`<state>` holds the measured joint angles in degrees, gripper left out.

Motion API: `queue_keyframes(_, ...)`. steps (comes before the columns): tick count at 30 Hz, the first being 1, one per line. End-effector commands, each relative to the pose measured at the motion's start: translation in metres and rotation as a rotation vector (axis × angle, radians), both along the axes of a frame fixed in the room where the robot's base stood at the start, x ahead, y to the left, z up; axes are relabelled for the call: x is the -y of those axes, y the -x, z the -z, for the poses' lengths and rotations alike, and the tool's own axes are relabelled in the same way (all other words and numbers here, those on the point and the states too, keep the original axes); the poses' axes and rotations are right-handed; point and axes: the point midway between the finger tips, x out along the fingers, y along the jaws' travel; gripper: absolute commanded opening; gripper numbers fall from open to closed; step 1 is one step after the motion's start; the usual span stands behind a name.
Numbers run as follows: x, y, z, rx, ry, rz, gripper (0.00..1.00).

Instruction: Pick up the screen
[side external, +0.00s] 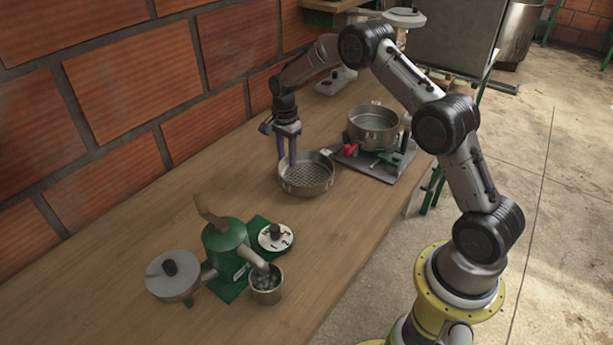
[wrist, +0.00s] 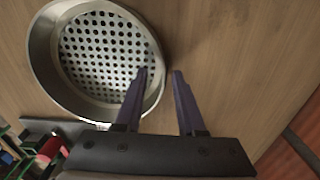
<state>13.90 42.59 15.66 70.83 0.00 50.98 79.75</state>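The screen (side external: 318,184) is a round metal pan with a perforated floor, lying flat on the wooden table. In the wrist view the screen (wrist: 70,98) fills the upper left. My gripper (side external: 287,161) points down at the screen's rim, on the wall side. In the wrist view my gripper (wrist: 159,72) is open and empty. One finger overlaps the inside of the screen and the other is outside, so the rim runs between them. I cannot tell how far the tips are above or below the rim.
A metal pot (side external: 372,130) stands on a plate with red and green clamps beyond the screen. A green pulper (side external: 226,248) with a metal cup (side external: 266,288) and a round lid (side external: 172,275) stands in front. A brick wall (side external: 130,80) borders the table. Bare table surrounds the screen's near side.

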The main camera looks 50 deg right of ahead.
Motion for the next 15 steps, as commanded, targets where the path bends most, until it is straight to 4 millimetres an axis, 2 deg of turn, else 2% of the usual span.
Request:
queue_keyframes(8, 0.0000, -0.0001, 0.0048, 0.001, 0.000, 0.000, 0.39)
queue_keyframes(11, 0.0000, -0.0002, 0.0046, 0.001, 0.000, 0.000, 0.24)
queue_keyframes(15, 0.0000, -0.0002, 0.0044, 0.001, 0.000, 0.000, 0.00)
